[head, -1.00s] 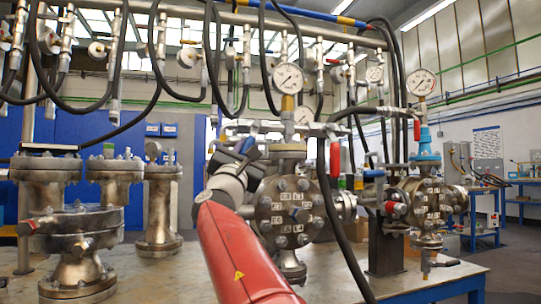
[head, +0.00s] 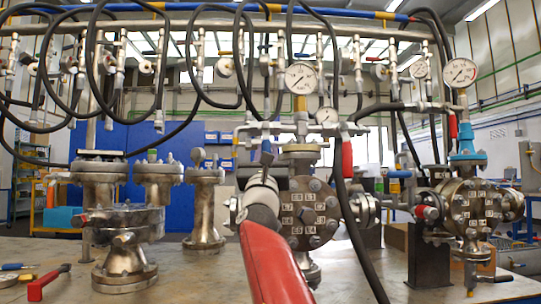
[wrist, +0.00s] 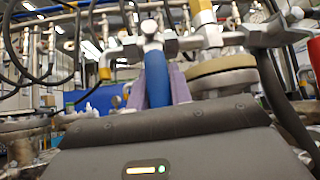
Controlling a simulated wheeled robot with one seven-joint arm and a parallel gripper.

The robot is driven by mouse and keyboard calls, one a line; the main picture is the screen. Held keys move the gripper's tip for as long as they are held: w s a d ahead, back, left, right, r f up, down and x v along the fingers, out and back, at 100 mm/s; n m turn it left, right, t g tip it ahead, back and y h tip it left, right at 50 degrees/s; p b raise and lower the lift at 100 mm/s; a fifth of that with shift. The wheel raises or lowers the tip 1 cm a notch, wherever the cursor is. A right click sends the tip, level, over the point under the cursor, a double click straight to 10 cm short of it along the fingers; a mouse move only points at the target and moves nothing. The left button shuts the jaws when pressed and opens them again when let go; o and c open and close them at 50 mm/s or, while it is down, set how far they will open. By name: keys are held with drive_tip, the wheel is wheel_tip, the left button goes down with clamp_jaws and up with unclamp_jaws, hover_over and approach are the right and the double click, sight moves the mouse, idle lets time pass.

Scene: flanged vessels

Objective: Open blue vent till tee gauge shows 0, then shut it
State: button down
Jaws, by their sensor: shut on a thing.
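My gripper (wrist: 156,88) is shut on the blue vent handle (wrist: 156,78), which stands upright between its purplish fingers, below a metal valve body and pipe. In the head view my gripper (head: 264,165) is at the left of the middle flanged vessel (head: 307,212), mostly hidden by my wrist. A large white gauge (head: 301,77) stands on a yellow fitting above this vessel. A smaller gauge (head: 327,117) sits lower beside it. I cannot tell which is the tee gauge, and their needles are too small to read surely.
A red-handled valve (head: 347,158) and a black hose (head: 352,215) are close to the right of the middle vessel. Another vessel (head: 468,208) with a blue fitting and a gauge (head: 460,73) is farther right. Flanged vessels (head: 125,245) stand left. A red-handled tool (head: 47,281) lies on the bench.

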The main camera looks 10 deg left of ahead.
drive_tip(key=shift+r, duration=0.1)
drive_tip(key=c, duration=1.3)
unclamp_jaws()
drive_tip(key=shift+o, duration=0.2)
drive_tip(key=b+v, duration=0.2)
drive_tip(key=v, duration=0.1)
drive_tip(key=shift+w, duration=0.15)
drive_tip(key=v, duration=0.5)
